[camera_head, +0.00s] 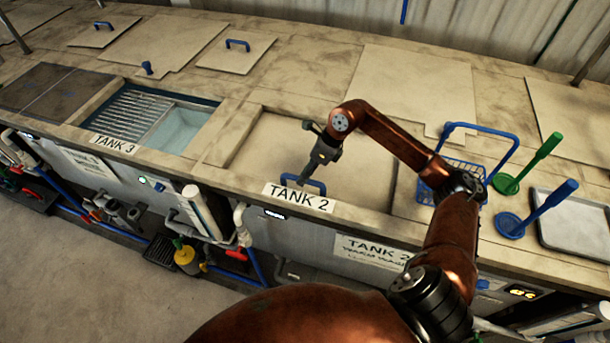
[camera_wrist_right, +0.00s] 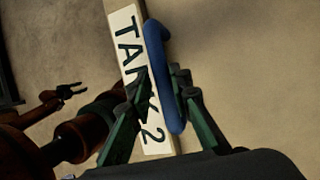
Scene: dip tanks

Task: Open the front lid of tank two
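Tank two's front lid (camera_head: 275,150) is a beige panel lying flat and closed behind the TANK 2 label (camera_head: 298,197). Its blue handle (camera_head: 316,187) stands near the front edge, and it also shows in the right wrist view (camera_wrist_right: 174,85). My right gripper (camera_head: 303,181) points down at this handle. In the right wrist view its fingers (camera_wrist_right: 167,90) are apart, one on each side of the handle bar; contact is not visible. My left gripper (camera_wrist_right: 70,92) shows small at the left of the wrist view, its fingers spread and empty. It is outside the head view.
Left is tank three, with a grating (camera_head: 133,108) and open liquid (camera_head: 177,130). Right are a blue wire basket (camera_head: 462,178), green (camera_head: 508,184) and blue (camera_head: 510,225) long-handled tools, and a metal tray (camera_head: 578,222). A rear lid with a blue handle (camera_head: 237,44) lies behind.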

